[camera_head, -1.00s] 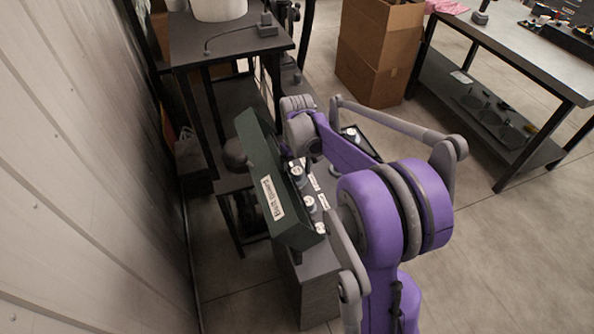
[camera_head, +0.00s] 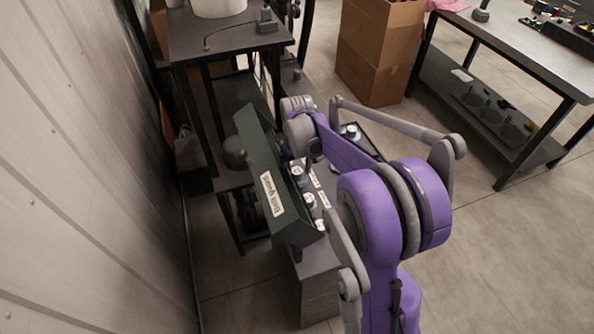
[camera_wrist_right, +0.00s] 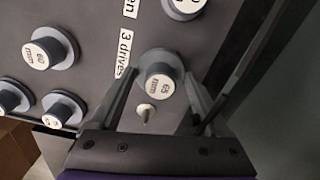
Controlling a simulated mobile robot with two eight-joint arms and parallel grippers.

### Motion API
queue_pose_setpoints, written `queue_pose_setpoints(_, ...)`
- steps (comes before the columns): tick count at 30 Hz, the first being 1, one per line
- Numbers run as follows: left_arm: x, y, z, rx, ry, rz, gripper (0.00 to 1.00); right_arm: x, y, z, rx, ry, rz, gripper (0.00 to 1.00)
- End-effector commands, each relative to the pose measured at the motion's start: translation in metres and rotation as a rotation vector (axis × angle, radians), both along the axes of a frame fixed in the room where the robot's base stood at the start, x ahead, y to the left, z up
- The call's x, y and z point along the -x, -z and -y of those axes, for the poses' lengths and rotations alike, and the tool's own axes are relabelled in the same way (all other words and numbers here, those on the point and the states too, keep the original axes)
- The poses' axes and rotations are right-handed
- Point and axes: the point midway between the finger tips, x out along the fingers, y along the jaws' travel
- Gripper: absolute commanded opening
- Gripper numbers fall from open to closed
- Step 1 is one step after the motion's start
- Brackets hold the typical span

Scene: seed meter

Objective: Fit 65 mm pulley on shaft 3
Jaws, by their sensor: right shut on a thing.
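In the right wrist view, a grey pulley with a white face marked 65 (camera_wrist_right: 160,84) sits between the two fingers of my right gripper (camera_wrist_right: 160,76). The gripper is shut on it. The pulley is close in front of the dark panel, beside a label reading "3 drives" (camera_wrist_right: 124,52). A small pale peg (camera_wrist_right: 145,113) shows just below the pulley. Whether the pulley is around a shaft cannot be seen, as its body hides what is behind it. In the head view my right gripper (camera_head: 316,150) is dark and partly hidden by my arm. My left gripper is not in view.
Another pulley marked 60 mm (camera_wrist_right: 41,54) and several more pulleys are on the same panel. In the head view, a dark green signed board (camera_head: 275,185) stands close left of the gripper. A tray (camera_head: 352,136) lies beyond my arm. Cardboard boxes (camera_head: 372,70) stand farther back.

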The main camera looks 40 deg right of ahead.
Motion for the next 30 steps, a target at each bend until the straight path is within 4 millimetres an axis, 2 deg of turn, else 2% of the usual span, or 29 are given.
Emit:
queue_pose_setpoints(21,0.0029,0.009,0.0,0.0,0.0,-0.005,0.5,0.0001,0.0113,-0.0001,0.0,0.0,0.0,0.19)
queue_pose_setpoints(22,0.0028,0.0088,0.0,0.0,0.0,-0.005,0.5,0.0,0.0111,-0.0001,0.0,0.0,0.0,0.83)
queue_pose_setpoints(25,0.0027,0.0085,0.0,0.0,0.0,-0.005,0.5,-0.0001,0.0107,-0.0001,0.0,0.0,0.0,1.0)
queue_pose_setpoints(30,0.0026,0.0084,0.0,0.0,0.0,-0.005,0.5,-0.0001,0.0107,-0.0001,0.0,0.0,0.0,1.0)
